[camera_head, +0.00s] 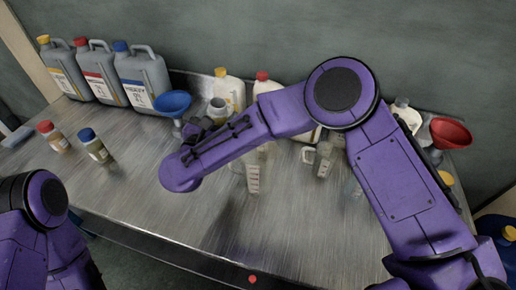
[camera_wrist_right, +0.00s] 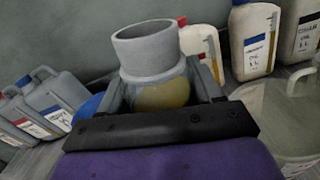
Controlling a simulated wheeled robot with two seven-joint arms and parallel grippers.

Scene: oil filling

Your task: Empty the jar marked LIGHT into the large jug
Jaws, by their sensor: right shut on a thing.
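My right gripper (camera_head: 206,121) is shut on a grey-necked vessel (camera_wrist_right: 148,52). In the right wrist view its wide neck is tilted and amber shows below it between the fingers. No label is readable on it, so I cannot tell whether it is the LIGHT jar. The large clear jug (camera_head: 254,178) with red markings stands on the bench, partly hidden behind my right forearm. A large clear vessel, seemingly this jug, also shows at the right edge of the right wrist view (camera_wrist_right: 282,115). The held vessel is left of the jug and apart from it. My left gripper is out of view.
A blue funnel (camera_head: 173,103) stands beside the gripper. Grey canisters (camera_head: 142,75) line the back left. Red-capped (camera_head: 53,136) and blue-capped (camera_head: 95,146) jars stand at left. A smaller clear jug (camera_head: 324,160) and a red funnel (camera_head: 450,133) are rightward. The front bench is clear.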

